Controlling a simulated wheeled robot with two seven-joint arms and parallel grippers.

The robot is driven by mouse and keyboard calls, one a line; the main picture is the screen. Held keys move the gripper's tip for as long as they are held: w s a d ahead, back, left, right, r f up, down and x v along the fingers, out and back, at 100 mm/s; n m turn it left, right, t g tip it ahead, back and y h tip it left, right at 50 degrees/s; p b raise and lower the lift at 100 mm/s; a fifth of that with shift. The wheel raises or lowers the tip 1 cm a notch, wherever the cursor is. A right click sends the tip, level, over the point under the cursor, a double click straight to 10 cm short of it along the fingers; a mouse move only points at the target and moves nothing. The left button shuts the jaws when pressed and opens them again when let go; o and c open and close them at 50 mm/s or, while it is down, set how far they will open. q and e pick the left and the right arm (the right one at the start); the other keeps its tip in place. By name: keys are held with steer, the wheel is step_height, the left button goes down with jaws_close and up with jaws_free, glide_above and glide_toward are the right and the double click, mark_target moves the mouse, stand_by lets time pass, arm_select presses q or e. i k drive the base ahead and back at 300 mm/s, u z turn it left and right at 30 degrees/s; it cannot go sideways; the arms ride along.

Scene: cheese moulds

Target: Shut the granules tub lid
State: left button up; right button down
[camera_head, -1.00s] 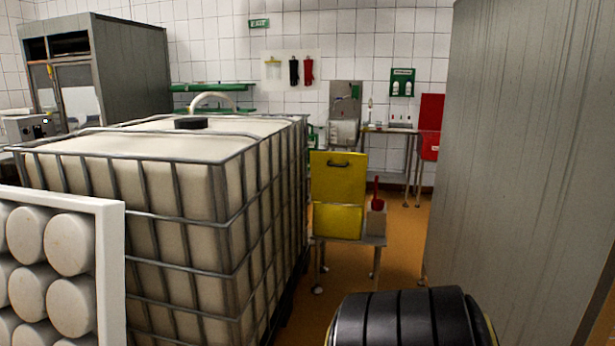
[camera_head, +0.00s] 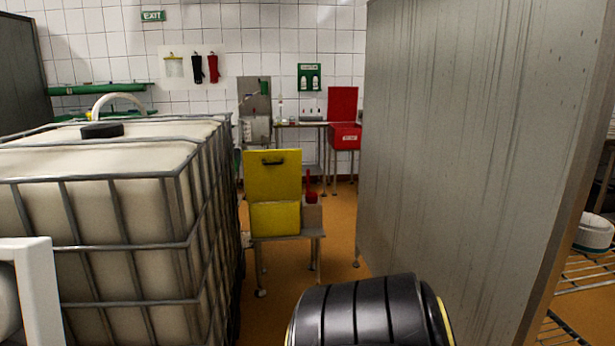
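A yellow tub (camera_head: 275,218) stands on a small metal stand in the middle of the view. Its yellow lid (camera_head: 272,174) is raised upright at the back, with a dark handle on its face. Further back, a red tub (camera_head: 345,137) with a small white label also has its red lid (camera_head: 342,104) standing up. I cannot read the label, so I cannot tell which tub is for granules. Neither of my grippers is in view.
A caged white tank (camera_head: 95,160) fills the left. A tall grey panel (camera_head: 460,150) blocks the right. A narrow strip of orange floor (camera_head: 340,225) shows between them. A black ribbed rounded thing (camera_head: 365,312) sits low in front. A red-handled tool (camera_head: 311,188) stands beside the yellow tub.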

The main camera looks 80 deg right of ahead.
mark_target(270, 175)
steer(key=z, duration=2.15)
